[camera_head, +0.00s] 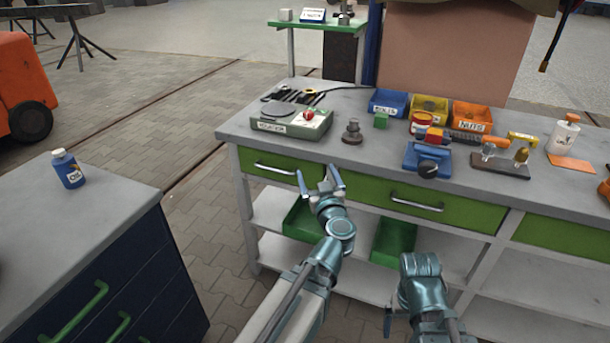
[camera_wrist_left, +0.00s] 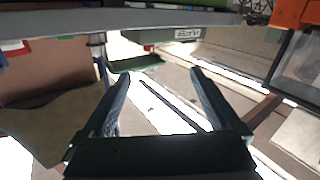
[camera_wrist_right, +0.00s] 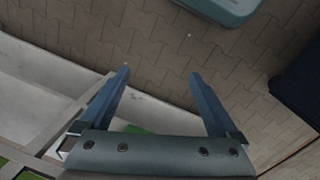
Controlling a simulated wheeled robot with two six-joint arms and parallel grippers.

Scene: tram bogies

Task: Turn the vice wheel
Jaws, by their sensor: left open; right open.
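A blue device with a dark round wheel (camera_head: 428,168) on its front stands on the grey workbench; it appears to be the vice (camera_head: 418,154). My left gripper (camera_head: 320,178) is open and empty in front of the bench's front edge, left of the vice. Its spread fingers also show in the left wrist view (camera_wrist_left: 158,72). My right arm is low in front of the bench, below the vice, and its fingers are hard to make out in the head view. The right wrist view shows the right gripper (camera_wrist_right: 160,72) open and empty over the floor.
The workbench (camera_head: 352,170) has green drawers and lower shelves with green bins (camera_head: 394,240). A dark cabinet (camera_head: 130,270) holds a blue bottle (camera_head: 68,168).

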